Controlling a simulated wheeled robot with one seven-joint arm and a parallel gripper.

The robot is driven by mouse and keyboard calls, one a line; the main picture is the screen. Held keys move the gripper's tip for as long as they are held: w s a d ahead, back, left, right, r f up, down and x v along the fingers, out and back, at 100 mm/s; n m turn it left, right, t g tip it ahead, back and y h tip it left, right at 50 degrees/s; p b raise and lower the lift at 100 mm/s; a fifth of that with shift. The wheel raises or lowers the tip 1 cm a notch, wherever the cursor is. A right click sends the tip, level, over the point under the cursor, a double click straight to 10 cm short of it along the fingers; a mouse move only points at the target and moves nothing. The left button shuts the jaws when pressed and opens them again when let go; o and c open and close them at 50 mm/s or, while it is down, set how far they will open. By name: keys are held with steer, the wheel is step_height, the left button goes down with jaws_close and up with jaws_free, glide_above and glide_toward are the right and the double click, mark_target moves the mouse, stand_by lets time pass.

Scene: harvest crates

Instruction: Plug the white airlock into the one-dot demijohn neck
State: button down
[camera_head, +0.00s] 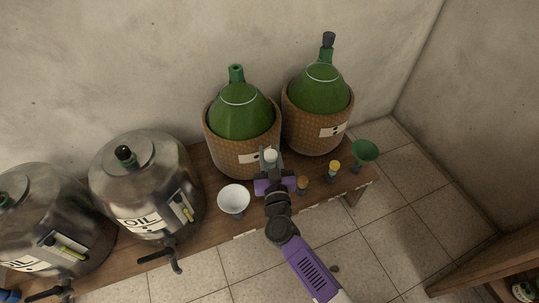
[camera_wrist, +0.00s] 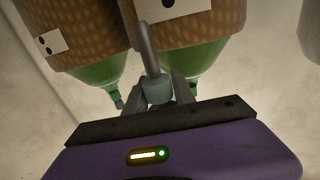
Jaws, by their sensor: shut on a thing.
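The one-dot demijohn (camera_head: 240,112) is green glass in a wicker basket, at the left of the pair in the head view, its neck (camera_head: 236,72) open. In the wrist view, which is upside down, its one-dot label (camera_wrist: 178,5) is at the top edge. My gripper (camera_head: 269,171) is shut on the white airlock (camera_head: 270,156), in front of that basket and below neck height. In the wrist view the airlock's pale body (camera_wrist: 158,90) is between the fingers, with a grey stem pointing up the picture. The fingers partly hide it.
A two-dot demijohn (camera_head: 320,92) with a dark stopper stands at right. On the bench are a white funnel (camera_head: 234,197), a green funnel (camera_head: 365,150), a yellow-topped piece (camera_head: 334,167) and a brown-topped piece (camera_head: 303,182). Steel oil drums (camera_head: 146,180) stand left.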

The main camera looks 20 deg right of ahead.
steer(key=shift+r+p, duration=0.3)
steer(key=shift+r, duration=0.2)
steer(key=shift+r+p, duration=2.65)
steer(key=shift+p, duration=0.4)
